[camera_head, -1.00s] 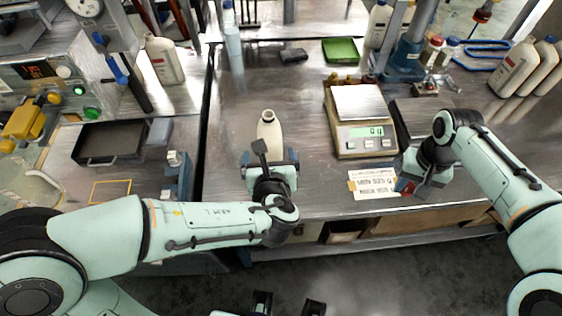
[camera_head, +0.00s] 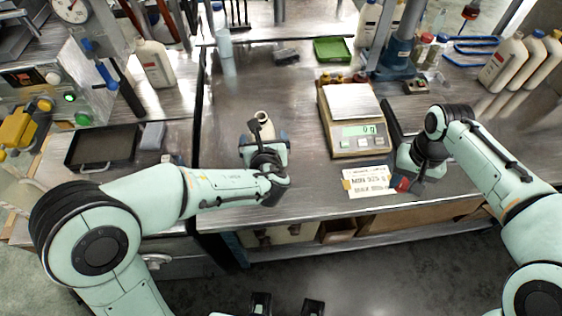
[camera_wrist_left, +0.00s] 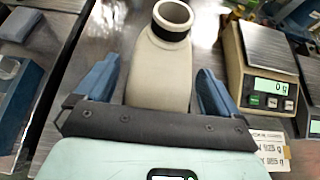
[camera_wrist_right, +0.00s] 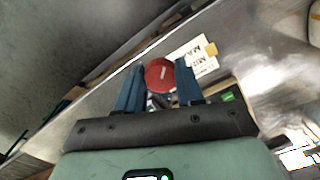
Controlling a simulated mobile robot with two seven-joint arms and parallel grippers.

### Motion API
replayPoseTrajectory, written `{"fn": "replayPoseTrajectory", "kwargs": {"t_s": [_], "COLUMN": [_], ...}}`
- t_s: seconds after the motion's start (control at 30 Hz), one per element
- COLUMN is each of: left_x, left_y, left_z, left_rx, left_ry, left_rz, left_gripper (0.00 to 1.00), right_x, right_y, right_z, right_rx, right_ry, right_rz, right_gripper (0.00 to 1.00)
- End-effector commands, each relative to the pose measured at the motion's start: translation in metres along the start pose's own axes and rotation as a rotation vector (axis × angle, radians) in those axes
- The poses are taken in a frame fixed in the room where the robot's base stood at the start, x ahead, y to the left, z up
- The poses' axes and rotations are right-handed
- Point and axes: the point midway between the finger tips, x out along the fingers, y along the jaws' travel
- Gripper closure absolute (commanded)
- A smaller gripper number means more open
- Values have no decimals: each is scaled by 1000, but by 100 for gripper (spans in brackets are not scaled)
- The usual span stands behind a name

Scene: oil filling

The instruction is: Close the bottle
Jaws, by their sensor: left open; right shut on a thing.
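A white bottle (camera_head: 264,127) without a cap stands on the metal bench; its open neck faces up in the left wrist view (camera_wrist_left: 172,22). My left gripper (camera_head: 263,145) is open, with its blue fingers on either side of the bottle body and small gaps visible in the left wrist view. My right gripper (camera_head: 405,178) is low near the bench's front edge, right of the paper label. It is shut on a red cap (camera_wrist_right: 160,74), which sits between its blue fingertips in the right wrist view. The cap is mostly hidden in the head view.
A scale (camera_head: 352,138) reading 0 g stands between the bottle and my right arm. A paper label (camera_head: 368,181) lies in front of it. A green tray (camera_head: 332,49) lies at the back. Bench around the bottle is mostly clear.

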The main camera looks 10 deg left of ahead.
Motion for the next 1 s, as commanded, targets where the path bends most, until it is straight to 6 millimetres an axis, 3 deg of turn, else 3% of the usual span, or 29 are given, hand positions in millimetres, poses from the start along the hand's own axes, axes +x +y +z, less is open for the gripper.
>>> {"fn": "replayPoseTrajectory", "kwargs": {"t_s": [0.13, 0.47, 0.77, 1.0], "left_x": [12, 13, 12, 12], "left_y": [1, 0, 0, 0], "left_z": [-1, -1, -1, 0], "left_rx": [1, 1, 1, 0], "left_ry": [1, 1, 1, -3], "left_rz": [1, 0, 1, 0], "left_gripper": [4, 4, 98, 100], "right_x": [1, 1, 1, 1], "right_y": [0, 0, 0, 0], "right_z": [0, 0, 0, 0], "right_rx": [0, 0, 0, 0], "right_ry": [-1, 0, 0, 0], "right_rz": [0, 0, 0, 0], "right_gripper": [91, 91, 91, 91]}}
